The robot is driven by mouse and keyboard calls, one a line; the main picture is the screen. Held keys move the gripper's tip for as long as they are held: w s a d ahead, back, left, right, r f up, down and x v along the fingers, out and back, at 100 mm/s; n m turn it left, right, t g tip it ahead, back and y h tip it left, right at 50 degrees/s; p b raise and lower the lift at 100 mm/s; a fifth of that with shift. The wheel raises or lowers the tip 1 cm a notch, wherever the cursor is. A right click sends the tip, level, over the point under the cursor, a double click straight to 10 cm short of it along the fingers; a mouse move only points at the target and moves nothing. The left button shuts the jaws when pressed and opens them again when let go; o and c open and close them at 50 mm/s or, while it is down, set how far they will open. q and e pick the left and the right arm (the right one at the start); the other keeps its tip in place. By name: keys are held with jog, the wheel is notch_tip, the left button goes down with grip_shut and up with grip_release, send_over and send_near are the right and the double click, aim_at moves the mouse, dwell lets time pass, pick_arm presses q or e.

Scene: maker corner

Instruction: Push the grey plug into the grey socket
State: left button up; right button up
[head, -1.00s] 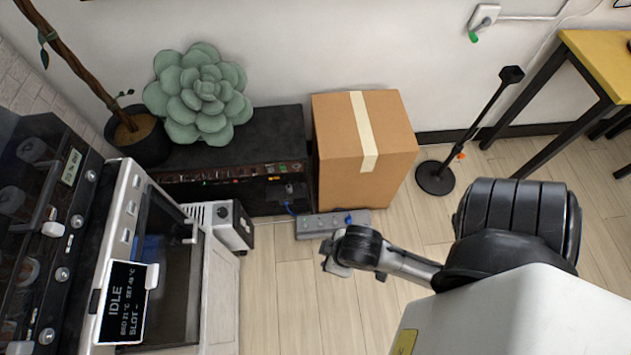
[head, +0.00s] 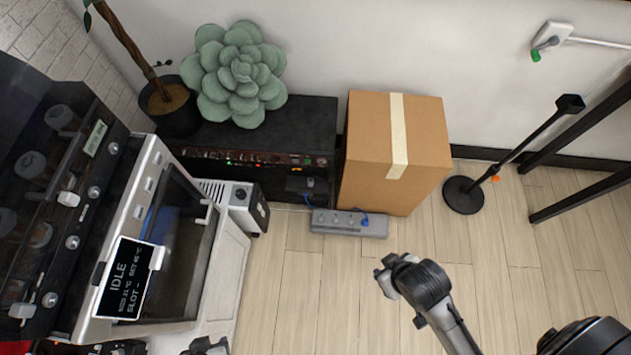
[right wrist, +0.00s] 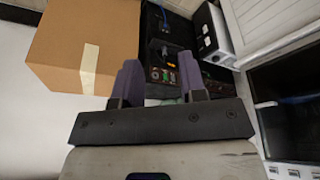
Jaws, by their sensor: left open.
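A grey power strip (head: 348,223) with several outlets lies on the floor before the cardboard box. A small grey plug-like piece (head: 310,183) shows at the black cabinet's front panel; it also shows in the right wrist view (right wrist: 164,52). I cannot tell whether it is seated. My right gripper (head: 384,281) is over the floor, right of and nearer than the strip, touching neither. In the right wrist view its two fingers (right wrist: 160,82) stand apart with nothing between them. My left gripper (head: 207,346) is open at the bottom edge, mostly cut off, far from the strip.
A cardboard box (head: 420,150) stands right of the black cabinet (head: 310,125). A printer-like machine (head: 140,240) fills the left. A black stand (head: 463,195) is at right. The middle floor is clear.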

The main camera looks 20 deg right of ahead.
jog(key=w+f+m+t+b, duration=0.1)
jog(key=w+f+m+b, duration=0.1)
jog(key=w+f+b, duration=1.05)
jog(key=w+a+f+b, duration=0.1)
jog(key=w+f, duration=0.1)
jog(key=w, duration=0.9)
jog(key=w+a+f+m+t+b, duration=0.1)
jog(key=w+a+f, duration=0.1)
jog(key=w, duration=0.9)
jog(key=shift+w+a+f+h+b, duration=0.3)
jog(key=shift+w+f+h+b, duration=0.1)
jog(key=shift+f, duration=0.45)
jog(key=b, duration=0.5)
send_over(311, 182)
jog(key=s, duration=0.3)
notch_tip(311, 182, down, 8)
jog(key=shift+w+a+r, duration=0.15)
jog(key=shift+a+r, duration=0.05)
jog(key=shift+r, duration=0.05)
